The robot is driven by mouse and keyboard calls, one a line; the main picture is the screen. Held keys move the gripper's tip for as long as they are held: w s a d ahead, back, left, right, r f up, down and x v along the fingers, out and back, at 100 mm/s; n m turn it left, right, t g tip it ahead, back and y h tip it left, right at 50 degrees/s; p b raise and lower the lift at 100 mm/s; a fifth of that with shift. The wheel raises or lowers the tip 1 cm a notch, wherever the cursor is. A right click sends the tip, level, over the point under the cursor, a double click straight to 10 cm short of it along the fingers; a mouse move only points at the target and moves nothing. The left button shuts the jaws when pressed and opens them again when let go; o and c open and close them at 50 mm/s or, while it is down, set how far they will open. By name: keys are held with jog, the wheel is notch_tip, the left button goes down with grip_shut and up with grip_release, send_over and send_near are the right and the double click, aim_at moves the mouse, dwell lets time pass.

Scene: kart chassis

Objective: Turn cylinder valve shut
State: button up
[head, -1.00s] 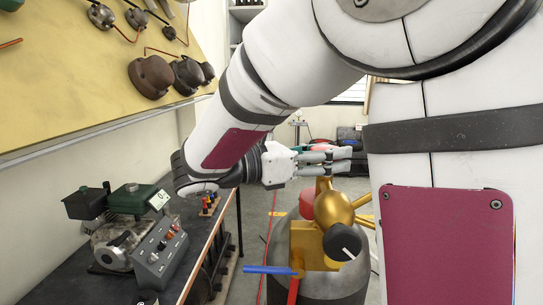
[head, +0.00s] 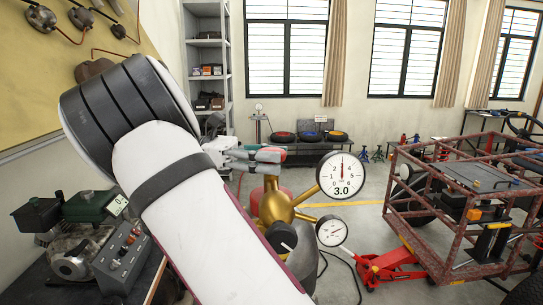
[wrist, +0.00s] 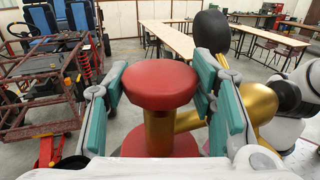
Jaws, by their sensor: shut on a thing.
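The cylinder valve has a brass-gold body (head: 275,205) in the head view, with a red eight-sided knob (wrist: 160,84) on a gold stem (wrist: 158,132) in the wrist view. My gripper (head: 268,156) is at the top of the valve, and in the wrist view (wrist: 160,95) its teal-padded fingers stand on both sides of the red knob. It is shut on the knob. A large round gauge (head: 341,175) on the valve reads 3.0, and a smaller gauge (head: 331,230) sits below it. My forearm hides much of the cylinder in the head view.
A black knob (head: 281,237) sticks out from the valve's front. A bench with a green-topped machine (head: 88,207) and grey control box (head: 122,257) is at left.

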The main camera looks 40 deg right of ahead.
jog(key=m+g+y+b, duration=0.2)
jog(key=y+b, duration=0.1)
jog(key=m+y+b, duration=0.1)
jog(key=b, duration=0.1)
jog(key=shift+w+f+m+g+y, duration=0.2)
jog(key=shift+f+m+g+y, duration=0.1)
jog(key=shift+g+y, duration=0.1)
jog(key=shift+s+m+y+b, duration=0.1)
jog(key=shift+m+y+b, duration=0.5)
jog(key=shift+y+b, duration=0.4)
jog(key=shift+s+r+m+g+y+b, duration=0.2)
jog(key=shift+m+g+y+b, duration=0.15)
jog(key=shift+b, duration=0.25)
jog(key=o, duration=1.1)
jog(key=shift+r, duration=0.1)
notch_tip(320, 180, up, 10)
jog(key=shift+f, duration=0.1)
